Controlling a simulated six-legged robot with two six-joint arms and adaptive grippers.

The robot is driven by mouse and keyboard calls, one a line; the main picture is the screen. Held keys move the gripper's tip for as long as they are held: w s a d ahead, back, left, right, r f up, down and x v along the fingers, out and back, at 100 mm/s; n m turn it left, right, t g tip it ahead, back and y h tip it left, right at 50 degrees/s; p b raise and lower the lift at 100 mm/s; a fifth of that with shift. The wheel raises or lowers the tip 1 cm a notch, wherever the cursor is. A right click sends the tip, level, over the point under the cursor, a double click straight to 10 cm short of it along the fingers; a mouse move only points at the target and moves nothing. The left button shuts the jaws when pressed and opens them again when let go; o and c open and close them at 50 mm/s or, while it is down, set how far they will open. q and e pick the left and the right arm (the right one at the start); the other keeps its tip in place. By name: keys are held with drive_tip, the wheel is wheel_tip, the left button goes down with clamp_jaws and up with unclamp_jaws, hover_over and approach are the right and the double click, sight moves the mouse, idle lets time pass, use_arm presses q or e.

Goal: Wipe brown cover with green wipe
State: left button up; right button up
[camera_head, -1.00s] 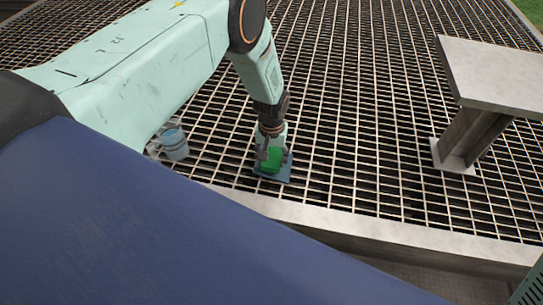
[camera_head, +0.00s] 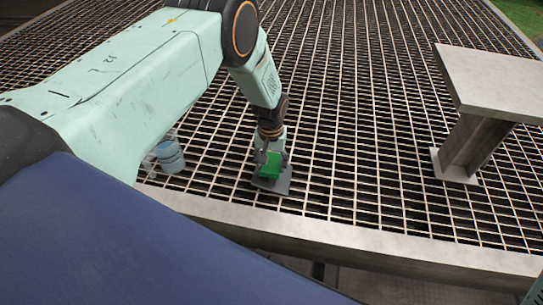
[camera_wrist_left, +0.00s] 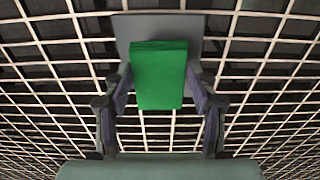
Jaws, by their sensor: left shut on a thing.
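My left gripper (camera_head: 270,158) is shut on a green wipe (camera_head: 271,165), a small block-like pad. In the left wrist view the wipe (camera_wrist_left: 158,80) sits between the two fingers (camera_wrist_left: 159,72). A flat grey plate (camera_head: 272,187) lies on the grating under or just behind the wipe; it also shows in the left wrist view (camera_wrist_left: 192,30), partly hidden by the wipe. I cannot tell whether the wipe touches it. No clearly brown cover shows.
A blue-grey can (camera_head: 170,157) stands left of the gripper, partly beside my arm. A grey metal stand (camera_head: 492,85) is on the right. The metal grating (camera_head: 350,120) between is clear, with a solid front edge beam (camera_head: 330,238).

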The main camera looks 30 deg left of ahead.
sight(269, 175)
use_arm(q)
drive_tip(key=shift+s+d+p, duration=0.25)
drive_tip(key=shift+s+p, duration=0.4)
drive_tip(key=shift+s, duration=0.15)
drive_tip(key=shift+s+d+p, duration=0.25)
drive_tip(key=shift+s+p, duration=0.4)
drive_tip(key=shift+s, duration=0.15)
drive_tip(key=shift+w+a+f+b, duration=0.15)
drive_tip(key=shift+w+a+b, duration=0.1)
drive_tip(key=shift+w+b, duration=0.65)
drive_tip(key=w+b, duration=0.2)
drive_tip(key=shift+a+b, duration=0.4)
drive_tip(key=shift+w+a+b, duration=0.15)
drive_tip(key=shift+w+b, duration=0.3)
drive_tip(key=shift+w, duration=0.05)
drive_tip(key=s+p, duration=0.1)
drive_tip(key=p, duration=0.1)
drive_tip(key=s+d+p, duration=0.1)
drive_tip(key=shift+s+r, duration=0.3)
drive_tip(key=shift+s, duration=0.05)
drive_tip(key=shift+s+d+f+p, duration=0.1)
drive_tip(key=shift+s+d+p, duration=0.05)
drive_tip(key=shift+s+p, duration=0.4)
drive_tip(key=shift+s+d+p, duration=0.15)
drive_tip(key=shift+s+p, duration=0.35)
drive_tip(key=shift+p, duration=0.05)
wheel_tip(269, 175, up, 8)
drive_tip(key=p, duration=0.6)
drive_tip(key=shift+p, duration=0.35)
